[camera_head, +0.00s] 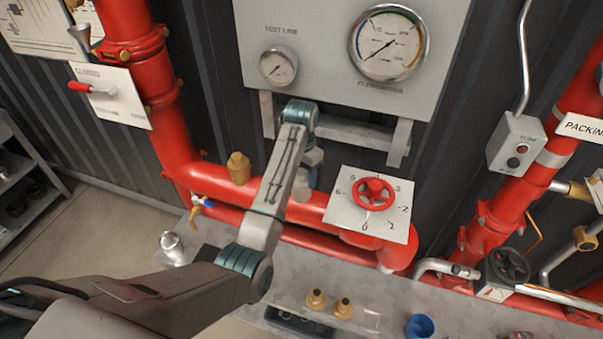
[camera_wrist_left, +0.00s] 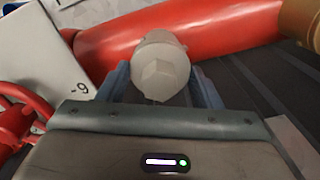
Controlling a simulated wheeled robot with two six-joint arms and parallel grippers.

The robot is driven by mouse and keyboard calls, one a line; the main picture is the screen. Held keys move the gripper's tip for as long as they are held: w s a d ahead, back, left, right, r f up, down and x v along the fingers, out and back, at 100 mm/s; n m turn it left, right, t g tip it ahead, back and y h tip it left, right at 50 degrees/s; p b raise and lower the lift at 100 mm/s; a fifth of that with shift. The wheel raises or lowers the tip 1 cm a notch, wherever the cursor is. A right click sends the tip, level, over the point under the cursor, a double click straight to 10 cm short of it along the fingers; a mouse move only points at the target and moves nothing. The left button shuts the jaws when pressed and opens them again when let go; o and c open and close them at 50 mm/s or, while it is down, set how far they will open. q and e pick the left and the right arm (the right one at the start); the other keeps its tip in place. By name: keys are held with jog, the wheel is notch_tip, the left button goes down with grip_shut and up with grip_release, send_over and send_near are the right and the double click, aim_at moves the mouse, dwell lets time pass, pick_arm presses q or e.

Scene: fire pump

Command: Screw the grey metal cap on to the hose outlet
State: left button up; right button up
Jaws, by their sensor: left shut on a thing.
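The grey metal cap (camera_wrist_left: 162,68), with a squared boss on its face, sits between the two blue-grey fingers of my left gripper (camera_wrist_left: 164,84). My left gripper (camera_head: 308,168) is shut on it. In the head view, the grey cap (camera_head: 303,186) shows partly below the gripper, in front of the horizontal red pipe. The hose outlet cannot be made out; whatever is behind the cap is hidden, so I cannot tell whether the cap touches an outlet. My right gripper is not in view.
A brass fitting (camera_head: 238,168) stands on the red pipe (camera_head: 215,180) left of my gripper. A red handwheel (camera_head: 373,192) on a numbered plate is at right. The gauge panel (camera_head: 320,60) is above. Brass pieces (camera_head: 316,299) and a blue cup (camera_head: 418,327) stand below.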

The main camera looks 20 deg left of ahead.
pick_arm(q)
jog(key=o, duration=1.5)
jog(key=shift+f, duration=0.1)
